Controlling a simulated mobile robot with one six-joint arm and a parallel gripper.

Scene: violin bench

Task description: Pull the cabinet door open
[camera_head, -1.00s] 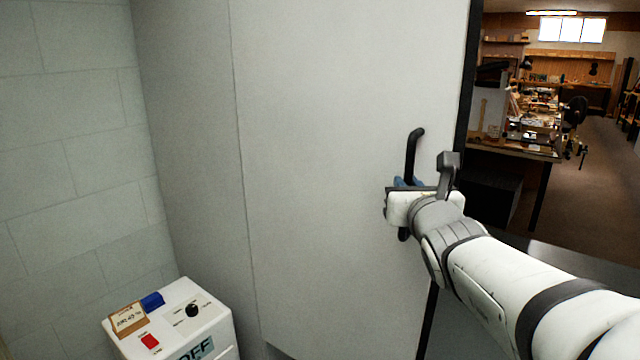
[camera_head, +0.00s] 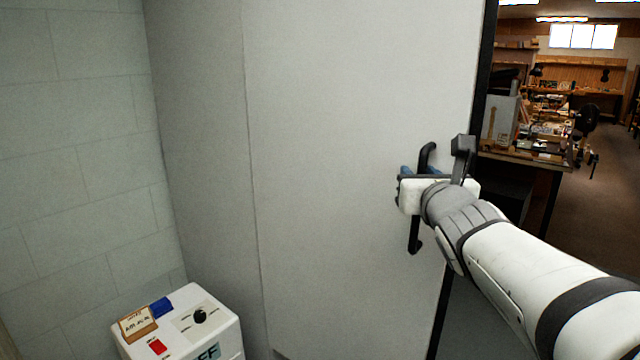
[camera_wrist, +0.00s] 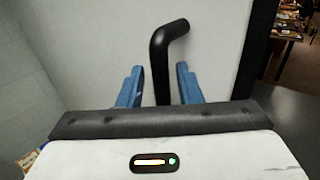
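The cabinet door (camera_head: 330,130) is a tall, pale grey panel with a dark right edge. I cannot tell whether it is fully closed. Its black bar handle (camera_head: 414,238) stands upright near the right edge. My gripper (camera_head: 420,170) is at the upper half of the handle, its blue fingers on either side of the bar. In the wrist view the handle (camera_wrist: 161,75) rises between the two spread fingers (camera_wrist: 159,82), with a gap on each side. The gripper is open around the handle, and its white body hides the handle's middle in the head view.
A white box (camera_head: 185,322) with a red switch, a black knob and a blue block stands at lower left. A pale block wall (camera_head: 70,150) is behind it. To the right, beyond the door edge, are a cluttered workbench (camera_head: 540,160) and open floor.

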